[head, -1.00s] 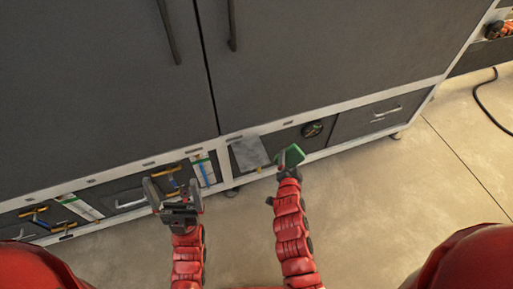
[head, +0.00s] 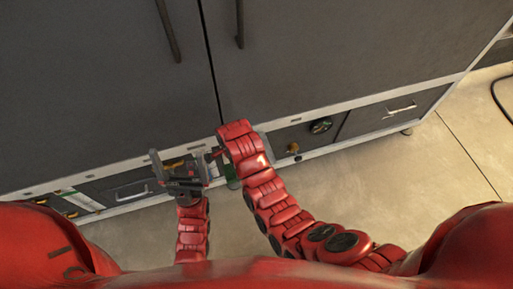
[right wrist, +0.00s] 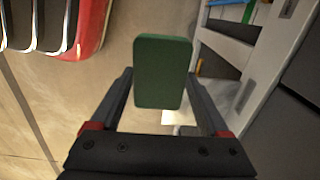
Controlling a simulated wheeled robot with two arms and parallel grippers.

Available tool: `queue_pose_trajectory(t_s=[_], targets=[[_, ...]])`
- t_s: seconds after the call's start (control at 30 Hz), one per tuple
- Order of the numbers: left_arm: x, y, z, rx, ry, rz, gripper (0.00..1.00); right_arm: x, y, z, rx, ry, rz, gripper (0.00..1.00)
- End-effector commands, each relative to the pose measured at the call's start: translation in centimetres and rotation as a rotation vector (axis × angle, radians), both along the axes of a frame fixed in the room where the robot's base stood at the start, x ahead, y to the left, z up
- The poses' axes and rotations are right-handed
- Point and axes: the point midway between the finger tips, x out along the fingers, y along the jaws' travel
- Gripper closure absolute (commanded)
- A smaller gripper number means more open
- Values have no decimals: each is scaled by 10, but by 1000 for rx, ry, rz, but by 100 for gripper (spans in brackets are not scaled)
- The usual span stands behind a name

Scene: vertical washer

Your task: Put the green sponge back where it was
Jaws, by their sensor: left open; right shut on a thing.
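The green sponge (right wrist: 162,72) shows large in the right wrist view, a dark green block with rounded corners. It sits between the fingers of my right gripper (right wrist: 161,78), which is shut on it. In the head view only a small green part of the sponge (head: 232,180) shows below my right forearm, which hides most of that gripper. My left gripper (head: 178,160) is open and empty in front of the lower cabinet drawers.
A tall dark grey cabinet (head: 330,50) with two long handles fills the back. The floor (head: 410,180) at right is clear.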

Motion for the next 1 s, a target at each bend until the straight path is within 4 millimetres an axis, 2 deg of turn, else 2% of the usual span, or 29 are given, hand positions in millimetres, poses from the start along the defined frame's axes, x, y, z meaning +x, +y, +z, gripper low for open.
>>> queue_pose_trajectory(t_s=[0.03, 0.13, 0.4, 0.77, 1.0], targets=[[0, 0, 5, 0, 0, 0, 0, 14, -11, 3, -3, 0, -6, 65], [0, 0, 9, 0, 0, 0, 0, 37, -28, -1, -2, 0, -6, 65], [0, 0, 15, 0, 0, 0, 0, 81, -56, -7, -1, -1, -2, 65], [0, 0, 16, 0, 0, 0, 0, 99, -69, -10, 0, -3, -2, 65], [0, 0, 15, 0, 0, 0, 0, 99, -68, -35, 0, -3, 0, 65]])
